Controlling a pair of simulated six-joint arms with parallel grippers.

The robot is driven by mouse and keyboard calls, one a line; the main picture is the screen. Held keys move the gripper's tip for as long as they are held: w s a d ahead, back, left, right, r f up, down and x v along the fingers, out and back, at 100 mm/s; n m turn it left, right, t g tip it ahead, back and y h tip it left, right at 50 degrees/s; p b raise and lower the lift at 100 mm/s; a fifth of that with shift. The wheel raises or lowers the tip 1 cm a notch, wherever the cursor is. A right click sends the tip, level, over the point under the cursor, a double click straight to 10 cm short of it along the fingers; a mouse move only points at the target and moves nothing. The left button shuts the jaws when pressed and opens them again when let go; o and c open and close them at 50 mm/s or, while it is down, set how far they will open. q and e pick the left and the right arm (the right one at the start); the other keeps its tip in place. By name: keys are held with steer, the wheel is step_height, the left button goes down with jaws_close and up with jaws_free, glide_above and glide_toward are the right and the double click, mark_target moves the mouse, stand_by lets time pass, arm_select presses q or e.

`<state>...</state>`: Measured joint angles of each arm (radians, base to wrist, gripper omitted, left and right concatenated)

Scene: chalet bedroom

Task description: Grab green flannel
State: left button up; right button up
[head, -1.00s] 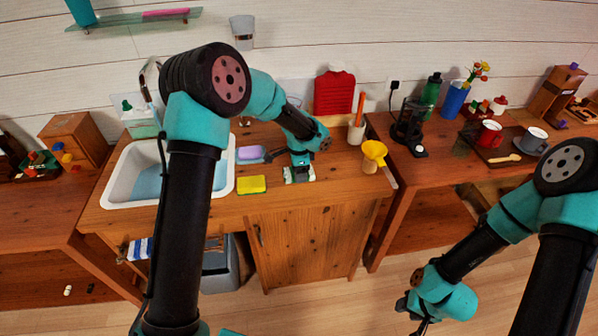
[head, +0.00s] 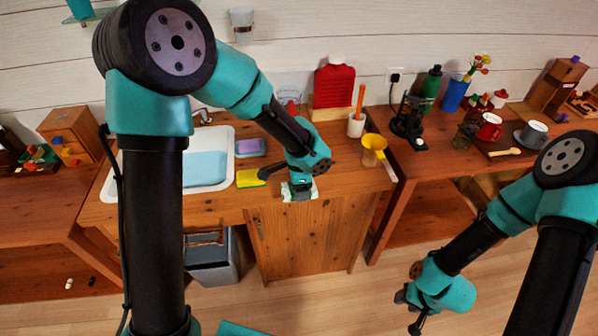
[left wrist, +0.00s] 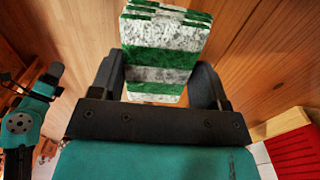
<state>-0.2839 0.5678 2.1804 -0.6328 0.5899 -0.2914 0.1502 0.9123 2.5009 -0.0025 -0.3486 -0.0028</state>
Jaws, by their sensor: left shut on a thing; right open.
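The green flannel, a folded cloth with green and white stripes, shows large in the left wrist view (left wrist: 165,50). My left gripper (left wrist: 165,85) is shut on it, with one dark finger on each side. In the head view the left gripper (head: 298,188) is at the front edge of the wooden sink counter, and only a small part of the flannel (head: 313,189) shows under it. I cannot tell whether the flannel touches the counter. My right gripper (head: 408,312) is open and empty, low over the floor at the lower right.
A yellow sponge (head: 249,178) lies left of the left gripper, beside the white sink (head: 222,175) and a purple sponge dish (head: 250,148). A yellow funnel (head: 374,143) and a pot with an orange-handled tool (head: 356,125) stand right.

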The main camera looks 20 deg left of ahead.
arm_select(q)
steer(key=shift+s+d+r, duration=0.1)
steer(key=shift+s+d, duration=0.1)
steer(key=shift+s, duration=0.45)
steer(key=shift+s+d, duration=0.15)
steer(key=shift+s, duration=0.45)
